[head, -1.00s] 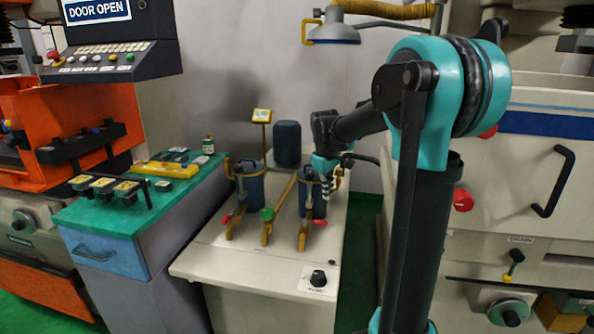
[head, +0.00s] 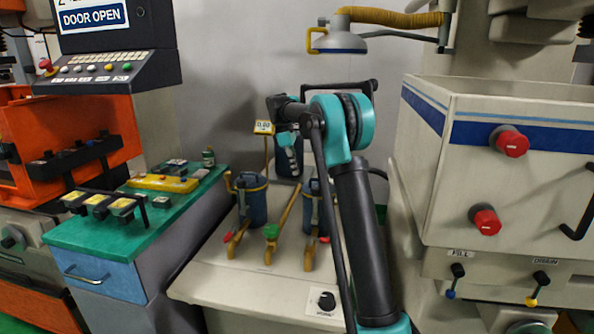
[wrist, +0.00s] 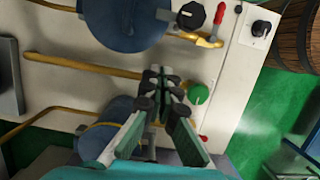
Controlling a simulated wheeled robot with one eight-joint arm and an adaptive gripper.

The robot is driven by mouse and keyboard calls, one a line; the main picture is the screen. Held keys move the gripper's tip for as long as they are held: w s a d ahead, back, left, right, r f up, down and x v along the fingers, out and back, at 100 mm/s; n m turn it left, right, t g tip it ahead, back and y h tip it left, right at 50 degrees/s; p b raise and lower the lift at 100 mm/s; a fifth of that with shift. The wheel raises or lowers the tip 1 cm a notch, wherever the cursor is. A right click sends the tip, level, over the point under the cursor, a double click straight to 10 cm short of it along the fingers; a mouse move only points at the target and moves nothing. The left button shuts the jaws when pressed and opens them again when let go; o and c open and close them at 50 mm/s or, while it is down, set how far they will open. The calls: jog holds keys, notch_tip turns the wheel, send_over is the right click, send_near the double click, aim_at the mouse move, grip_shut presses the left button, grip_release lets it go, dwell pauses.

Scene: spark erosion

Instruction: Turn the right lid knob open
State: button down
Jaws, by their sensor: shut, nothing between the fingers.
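The right blue canister (head: 313,188) stands on the pale bench, partly hidden behind my arm in the head view. In the wrist view the right canister (wrist: 122,22) is at the top, with a black knob (wrist: 190,15) with a white mark at its edge and a red handle beside it. The left canister (head: 252,203) also shows in the wrist view (wrist: 103,118), partly hidden by my gripper. My gripper (wrist: 161,82) is shut and empty, over the bench between the two canisters and apart from the black knob.
Yellow pipes and a green knob (head: 271,231) lie between the canisters. A black dial (head: 326,300) is at the bench front. A small yellow sign (head: 264,127) stands behind. A large machine with red knobs (head: 510,141) stands at right, and a green-topped cabinet (head: 100,232) at left.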

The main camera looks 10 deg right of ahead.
aim_at(310, 186)
jog(key=shift+s+d+f, duration=0.3)
jog(key=shift+d+f, duration=0.65)
jog(key=shift+f, duration=0.25)
jog(key=shift+s+d+f, duration=0.35)
jog(key=shift+d+f, duration=0.55)
jog(key=shift+f, duration=0.25)
jog(key=shift+s+d+f, duration=0.3)
jog(key=shift+d+f, duration=0.65)
jog(key=shift+f, duration=0.25)
